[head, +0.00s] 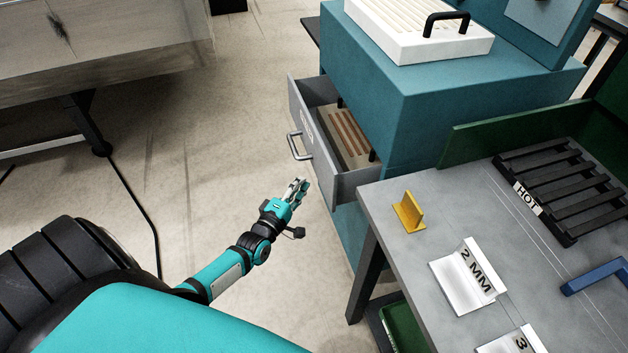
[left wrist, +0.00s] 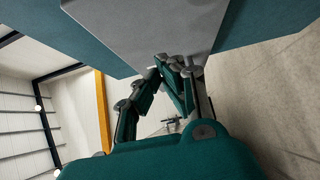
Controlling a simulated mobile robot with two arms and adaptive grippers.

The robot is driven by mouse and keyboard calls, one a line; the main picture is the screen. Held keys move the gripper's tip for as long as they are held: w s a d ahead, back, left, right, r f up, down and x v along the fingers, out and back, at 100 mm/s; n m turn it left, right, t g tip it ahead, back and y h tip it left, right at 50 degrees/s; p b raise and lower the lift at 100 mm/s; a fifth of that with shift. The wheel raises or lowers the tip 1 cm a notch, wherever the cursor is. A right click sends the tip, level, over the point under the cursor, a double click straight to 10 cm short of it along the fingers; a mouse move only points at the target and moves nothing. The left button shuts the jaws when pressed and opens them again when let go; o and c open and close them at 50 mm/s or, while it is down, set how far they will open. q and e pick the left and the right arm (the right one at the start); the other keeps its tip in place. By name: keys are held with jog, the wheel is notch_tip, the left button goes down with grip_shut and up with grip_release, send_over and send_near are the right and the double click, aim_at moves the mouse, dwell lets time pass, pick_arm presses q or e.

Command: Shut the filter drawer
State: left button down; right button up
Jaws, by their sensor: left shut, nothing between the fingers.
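The filter drawer (head: 318,150) is a grey drawer with a bar handle (head: 299,146) on its front. It stands pulled out of the teal cabinet (head: 430,105), and slatted wooden-looking contents show inside it. My left gripper (head: 301,186) is shut and empty, just in front of the drawer front and below the handle in the picture. I cannot tell if it touches the drawer. In the left wrist view the fingers (left wrist: 172,75) reach up to a grey panel (left wrist: 150,30), which looks like the drawer front. My right gripper is not in view.
A grey workbench (head: 420,255) stands close to the drawer's right, with a yellow bracket (head: 409,212), a "2 MM" block (head: 468,278) and a black "HOT" rack (head: 565,185). A white slatted tray (head: 420,28) sits on the cabinet. The floor (head: 215,140) left of the drawer is clear.

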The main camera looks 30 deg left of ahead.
pick_arm(q)
jog(key=w+d, duration=0.1)
jog(key=w, duration=0.1)
jog(key=w+d, duration=0.1)
jog(key=shift+w+d+f, duration=0.1)
jog(key=shift+w+d, duration=0.1)
jog(key=shift+w, duration=0.2)
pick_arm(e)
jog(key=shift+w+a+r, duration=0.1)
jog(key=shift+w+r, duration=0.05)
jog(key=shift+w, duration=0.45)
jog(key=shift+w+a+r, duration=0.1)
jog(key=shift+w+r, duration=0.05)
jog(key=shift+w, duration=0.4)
